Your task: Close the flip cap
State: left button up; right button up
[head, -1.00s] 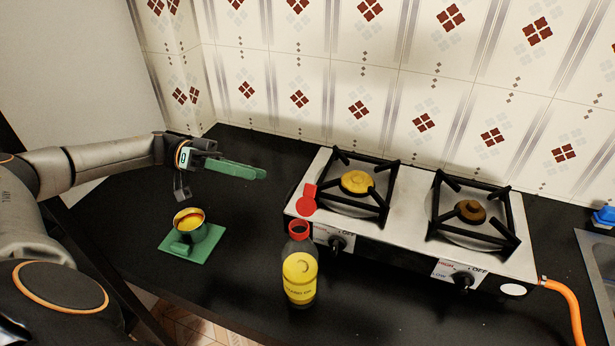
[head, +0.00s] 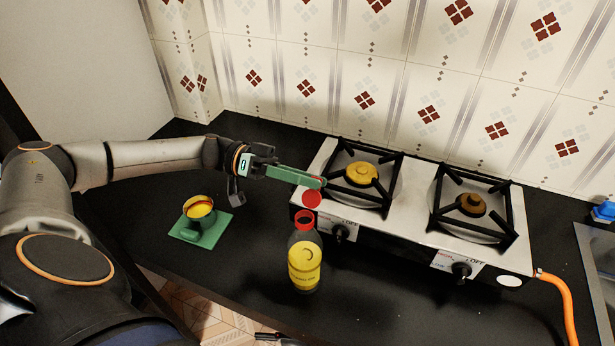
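The red flip cap (head: 312,199) is swung open and shows behind the neck, against the stove's front left corner. My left gripper (head: 318,182) comes in from the left, with its green fingers together as one bar and nothing held. The fingertips overlap the cap's upper part in the picture and hide it; I cannot tell whether they touch. My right gripper is not in view.
A two-burner stove (head: 406,203) stands right behind the bottle, with black grates and knobs. An orange hose (head: 566,300) and a sink edge lie at the right.

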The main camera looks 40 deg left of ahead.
pick_arm(q)
grip_shut()
